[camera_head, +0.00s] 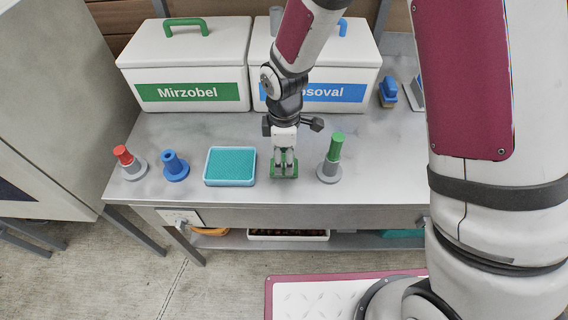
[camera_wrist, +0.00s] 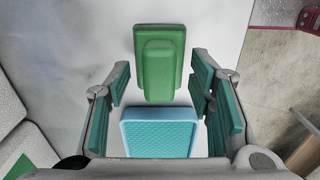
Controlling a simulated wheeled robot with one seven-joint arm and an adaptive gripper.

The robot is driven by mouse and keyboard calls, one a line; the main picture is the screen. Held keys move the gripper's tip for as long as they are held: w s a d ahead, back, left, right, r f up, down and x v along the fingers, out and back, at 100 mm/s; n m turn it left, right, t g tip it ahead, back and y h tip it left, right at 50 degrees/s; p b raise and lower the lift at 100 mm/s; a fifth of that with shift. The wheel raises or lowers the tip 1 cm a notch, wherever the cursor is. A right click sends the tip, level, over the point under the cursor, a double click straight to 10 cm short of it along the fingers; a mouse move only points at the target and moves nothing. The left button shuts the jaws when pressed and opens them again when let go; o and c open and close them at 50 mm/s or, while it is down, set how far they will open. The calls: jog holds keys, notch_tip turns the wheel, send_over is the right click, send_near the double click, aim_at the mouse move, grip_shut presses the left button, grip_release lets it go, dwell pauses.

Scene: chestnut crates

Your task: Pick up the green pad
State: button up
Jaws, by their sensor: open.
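The green pad (camera_head: 284,171) is a green block with a raised grip on top. It lies flat on the metal bench, between the teal tray and the green-topped peg. In the wrist view the pad (camera_wrist: 158,66) shows whole, just beyond the fingertips and centred in the gap. My gripper (camera_head: 285,163) points down directly over it. In the wrist view my gripper (camera_wrist: 161,88) is open and empty, its teal-lined fingers well apart. Whether the fingertips reach down beside the pad's grip is hard to tell.
The teal tray (camera_head: 230,166) lies left of the pad, a green-topped peg (camera_head: 332,160) right. Blue (camera_head: 174,167) and red (camera_head: 127,161) pegs stand farther left. Behind are the white Mirzobel box (camera_head: 186,65) and a blue-labelled box (camera_head: 350,71). The bench's front edge is close.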

jog(key=shift+f, duration=0.4)
grip_shut()
jog(key=shift+r, duration=0.9)
jog(key=shift+s+r+b, duration=0.2)
jog(key=shift+r+b, duration=0.1)
jog(key=shift+r, duration=0.65)
jog(key=s+a+r, duration=0.1)
jog(key=s, duration=1.4)
jog(key=shift+s+r+b, duration=0.15)
jog(key=shift+s+b, duration=0.15)
jog(key=shift+b, duration=0.1)
